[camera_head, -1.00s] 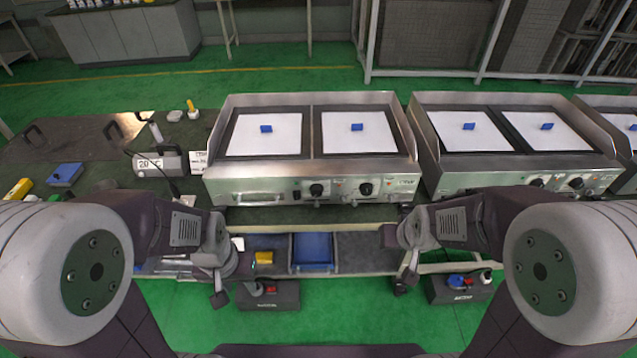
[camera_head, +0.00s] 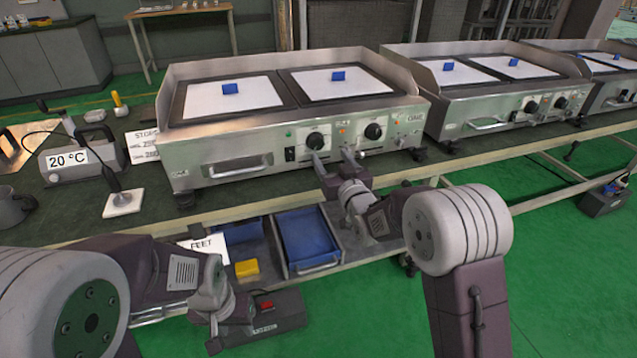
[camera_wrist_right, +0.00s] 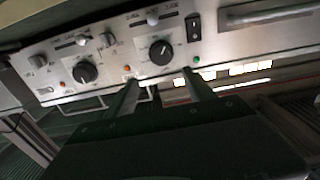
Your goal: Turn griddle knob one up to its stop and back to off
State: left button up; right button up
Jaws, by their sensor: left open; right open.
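The near griddle (camera_head: 235,138), marked ONE, has two black knobs with white pointers on its front panel, a left knob (camera_head: 315,141) and a right knob (camera_head: 373,131). Which is knob one cannot be read. My right gripper (camera_head: 333,159) is open and empty, its fingers reaching to the panel just below and between the knobs. In the right wrist view, tilted and upside down, the fingers (camera_wrist_right: 160,80) point at the panel near the left knob (camera_wrist_right: 162,52); the right knob (camera_wrist_right: 84,73) is further left. My left gripper (camera_head: 232,338) is open, low before the bench.
A black switch (camera_head: 290,154) and small lamps sit beside the knobs. A drawer handle (camera_head: 237,168) sticks out at the panel's left. A 20 °C meter (camera_head: 75,165) stands on the bench. Below are a blue tray (camera_head: 308,240) and a yellow block (camera_head: 246,268). More griddles stand right.

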aim_at(318, 146)
jog(key=w+a, duration=0.1)
jog(key=w, duration=0.1)
jog(key=w+a+f+p, duration=0.1)
jog(key=w, duration=0.2)
jog(key=w+a+f+p, duration=0.1)
jog(key=w, duration=0.1)
jog(key=shift+w, duration=0.25)
jog(key=shift+w+a+r, duration=0.1)
jog(key=shift+w+a, duration=0.05)
jog(key=shift+w, duration=0.35)
pick_arm(q)
jog(key=shift+r, duration=0.2)
pick_arm(e)
grip_shut()
